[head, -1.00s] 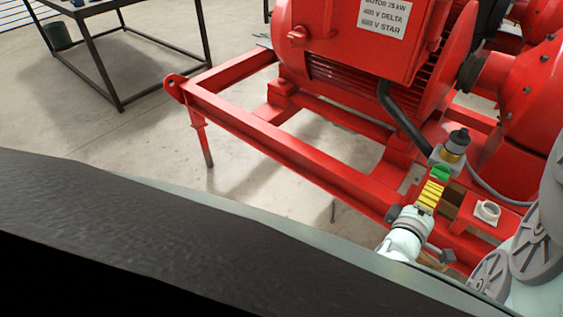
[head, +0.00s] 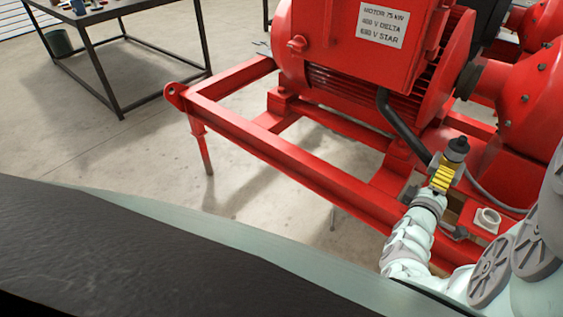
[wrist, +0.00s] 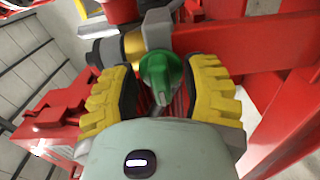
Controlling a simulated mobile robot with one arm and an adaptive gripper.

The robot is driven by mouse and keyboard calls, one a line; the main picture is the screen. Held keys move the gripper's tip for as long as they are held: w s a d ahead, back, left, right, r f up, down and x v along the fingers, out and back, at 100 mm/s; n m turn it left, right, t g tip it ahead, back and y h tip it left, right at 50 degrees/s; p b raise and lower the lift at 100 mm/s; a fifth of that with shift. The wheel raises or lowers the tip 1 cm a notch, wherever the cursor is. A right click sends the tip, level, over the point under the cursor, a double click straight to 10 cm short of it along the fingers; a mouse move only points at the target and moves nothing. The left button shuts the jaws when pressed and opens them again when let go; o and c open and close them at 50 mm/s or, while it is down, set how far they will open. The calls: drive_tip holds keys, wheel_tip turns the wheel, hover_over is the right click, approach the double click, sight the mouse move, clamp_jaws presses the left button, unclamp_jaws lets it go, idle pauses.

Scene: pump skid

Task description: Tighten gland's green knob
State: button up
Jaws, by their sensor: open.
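The green knob (wrist: 160,78) sits on the gland fitting, which has a brass ring (wrist: 134,45) and a dark cap, in the wrist view. My gripper (wrist: 165,85) is open, with one yellow finger on each side of the knob. Gaps show between the knob and the fingers, most clearly on the right. In the head view my gripper (head: 443,178) is at the gland (head: 456,150), below its dark top. The knob is hidden there behind my gripper.
The red skid frame (head: 290,172) runs below the large red motor (head: 370,60). A black cable (head: 400,125) leads down to the gland. A white fitting (head: 487,219) sits on a red bracket at right. A dark table (head: 120,50) stands at far left.

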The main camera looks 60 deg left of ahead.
drive_tip(key=shift+s+f, duration=0.1)
clamp_jaws()
